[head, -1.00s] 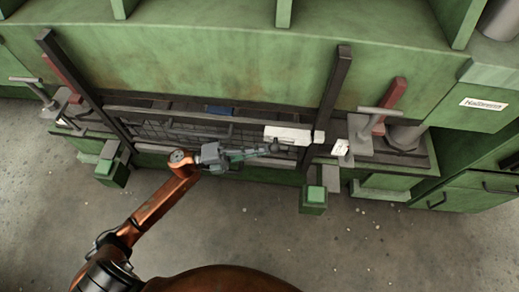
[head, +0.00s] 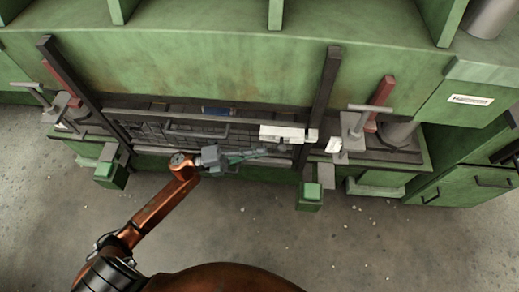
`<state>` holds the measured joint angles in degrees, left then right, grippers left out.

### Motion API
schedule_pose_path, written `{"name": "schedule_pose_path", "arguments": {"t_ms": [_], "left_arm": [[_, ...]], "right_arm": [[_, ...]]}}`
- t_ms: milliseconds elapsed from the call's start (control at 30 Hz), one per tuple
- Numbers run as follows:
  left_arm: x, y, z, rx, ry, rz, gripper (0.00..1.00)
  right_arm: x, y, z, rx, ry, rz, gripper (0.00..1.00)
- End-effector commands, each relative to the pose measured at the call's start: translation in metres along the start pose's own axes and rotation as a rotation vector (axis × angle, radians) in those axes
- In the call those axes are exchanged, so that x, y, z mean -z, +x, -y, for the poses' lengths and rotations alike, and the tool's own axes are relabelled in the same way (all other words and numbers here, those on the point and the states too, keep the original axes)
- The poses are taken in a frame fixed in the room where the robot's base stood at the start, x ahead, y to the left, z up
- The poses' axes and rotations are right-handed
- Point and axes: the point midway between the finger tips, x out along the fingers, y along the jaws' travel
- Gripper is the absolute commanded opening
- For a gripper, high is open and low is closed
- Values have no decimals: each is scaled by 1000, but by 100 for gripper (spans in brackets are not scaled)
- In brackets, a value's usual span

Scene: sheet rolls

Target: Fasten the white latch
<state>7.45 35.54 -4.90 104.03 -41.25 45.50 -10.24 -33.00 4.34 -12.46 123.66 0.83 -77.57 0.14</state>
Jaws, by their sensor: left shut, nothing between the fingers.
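The white latch (head: 282,133) is a white bar lying level at the right end of the dark mesh guard (head: 150,131), on the front of the green machine. A small white block (head: 312,135) is at the bar's right end, by the dark right post. From this angle I cannot tell whether the two are engaged. My left gripper (head: 285,150) is shut and empty, just below the latch and in front of the guard. I cannot tell whether its fingertips touch the guard or the latch. My right gripper is not in view.
A dark post (head: 324,95) rises right of the latch, and another (head: 66,75) at the left. Grey clamps with red levers (head: 382,92) flank the guard. Green feet (head: 310,195) stick out below. The concrete floor in front is free.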

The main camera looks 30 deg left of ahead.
Motion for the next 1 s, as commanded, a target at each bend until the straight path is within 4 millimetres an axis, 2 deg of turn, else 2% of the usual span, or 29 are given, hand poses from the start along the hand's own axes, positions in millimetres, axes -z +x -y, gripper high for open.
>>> {"name": "schedule_pose_path", "arguments": {"t_ms": [100, 200, 400, 500, 700, 1000], "left_arm": [[-2, -23, 0, -4, -2, -3, 0], [-2, -46, 1, -3, -1, -3, 0], [-2, -87, 1, -2, 0, -1, 0], [-2, -99, 0, -2, -1, -2, 0], [-2, -110, -1, -1, 0, -4, 0], [-2, -110, -1, -1, 0, -4, 0]], "right_arm": [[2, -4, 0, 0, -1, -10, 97], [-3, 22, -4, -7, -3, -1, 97], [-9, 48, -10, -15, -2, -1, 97], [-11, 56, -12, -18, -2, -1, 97], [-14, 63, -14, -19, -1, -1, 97], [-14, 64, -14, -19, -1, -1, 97]]}}
